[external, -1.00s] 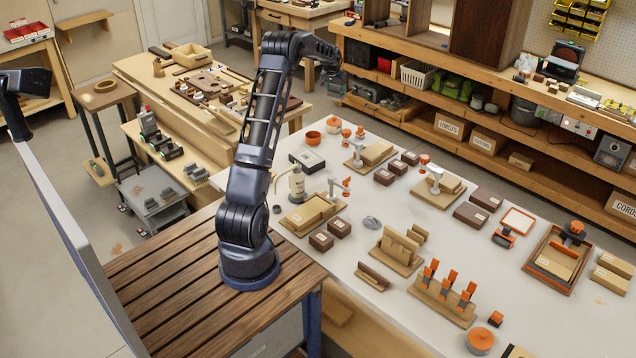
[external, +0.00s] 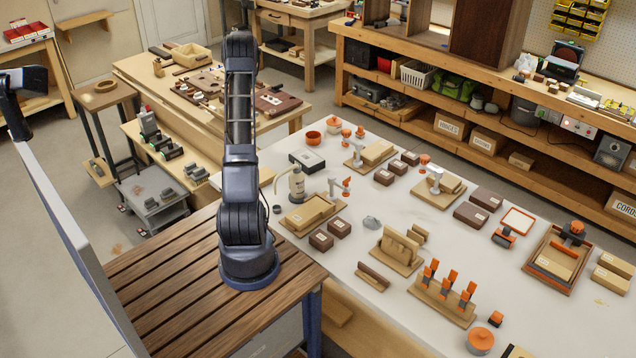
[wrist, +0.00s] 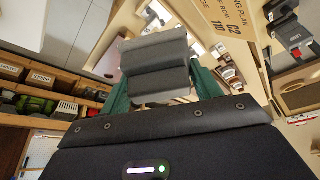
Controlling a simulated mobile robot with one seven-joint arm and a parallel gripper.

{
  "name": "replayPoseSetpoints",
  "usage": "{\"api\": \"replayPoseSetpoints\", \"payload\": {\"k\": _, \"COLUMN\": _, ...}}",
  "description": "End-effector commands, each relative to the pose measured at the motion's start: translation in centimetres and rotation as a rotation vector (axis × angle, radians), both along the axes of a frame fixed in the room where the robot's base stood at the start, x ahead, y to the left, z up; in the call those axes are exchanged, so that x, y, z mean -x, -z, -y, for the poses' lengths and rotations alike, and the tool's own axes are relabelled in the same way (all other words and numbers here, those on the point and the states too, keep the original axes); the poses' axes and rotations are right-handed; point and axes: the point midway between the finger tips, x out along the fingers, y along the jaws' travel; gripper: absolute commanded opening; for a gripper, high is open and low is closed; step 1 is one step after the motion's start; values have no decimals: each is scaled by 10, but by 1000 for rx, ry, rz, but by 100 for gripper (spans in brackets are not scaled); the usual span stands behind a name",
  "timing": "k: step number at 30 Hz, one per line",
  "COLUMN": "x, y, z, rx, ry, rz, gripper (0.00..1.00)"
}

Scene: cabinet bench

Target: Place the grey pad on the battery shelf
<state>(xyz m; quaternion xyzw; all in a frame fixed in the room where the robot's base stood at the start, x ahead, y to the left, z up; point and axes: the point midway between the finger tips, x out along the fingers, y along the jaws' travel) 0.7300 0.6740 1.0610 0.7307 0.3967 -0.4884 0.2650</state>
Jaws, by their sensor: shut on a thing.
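In the wrist view my gripper (wrist: 160,92) has green fingers, shut on a grey pad (wrist: 154,58). The pad is ridged or folded and held up clear of the surfaces behind it. Dark battery-like blocks (external: 172,152) stand on a wooden shelf (external: 196,150) left of the arm. More grey blocks are on a low grey cart (external: 148,222). I cannot tell for sure which is the battery shelf.
A wooden workbench (external: 135,68) with boards and tools stands behind the arm. The white table (external: 375,225) to the right is crowded with wooden holders, boxes and orange-topped parts. A grey panel (external: 75,230) stands at the left. Floor is clear between the cart and the left table.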

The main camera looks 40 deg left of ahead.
Motion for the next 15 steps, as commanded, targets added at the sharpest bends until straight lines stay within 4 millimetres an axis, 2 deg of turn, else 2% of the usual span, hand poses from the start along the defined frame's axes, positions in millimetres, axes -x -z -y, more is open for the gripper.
{"api": "replayPoseSetpoints", "payload": {"k": 1, "x": 18, "y": -1, "z": -16, "rx": -1, "ry": -36, "rz": 0, "gripper": 39}}
{"api": "replayPoseSetpoints", "payload": {"k": 6, "x": 76, "y": -3, "z": -63, "rx": -2, "ry": -149, "rz": 1, "gripper": 39}}
{"api": "replayPoseSetpoints", "payload": {"k": 15, "x": 189, "y": -9, "z": -133, "rx": -2, "ry": -350, "rz": 0, "gripper": 39}}
